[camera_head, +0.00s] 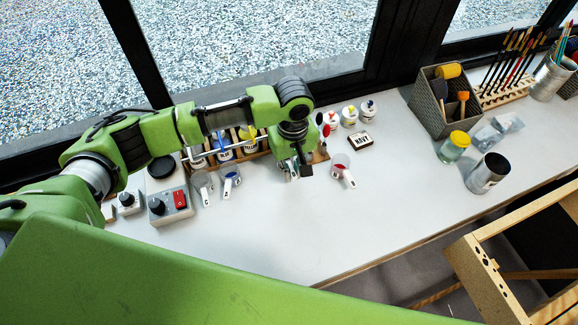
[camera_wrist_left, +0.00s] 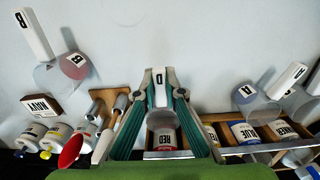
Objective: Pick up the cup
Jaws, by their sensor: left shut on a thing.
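My left gripper (camera_wrist_left: 159,78) has its two green-edged fingers closed on the white handle of a clear cup (camera_wrist_left: 158,90), marked with a dark letter like D. The cup's body lies between the fingers and is hard to make out against the jar labelled RED behind it. In the head view the left gripper (camera_head: 300,168) points down above the white worktop, beside the paint rack. The held cup is mostly hidden there, with only a pale bit showing beside the fingers. My right gripper is not in view.
Another clear cup with red inside (camera_head: 341,162) stands to the right of the gripper, near a NAVY block (camera_head: 361,141). Two more handled cups stand left, one with blue inside (camera_head: 230,176). A metal can (camera_head: 487,174) stands far right. The worktop (camera_head: 290,235) in front is clear.

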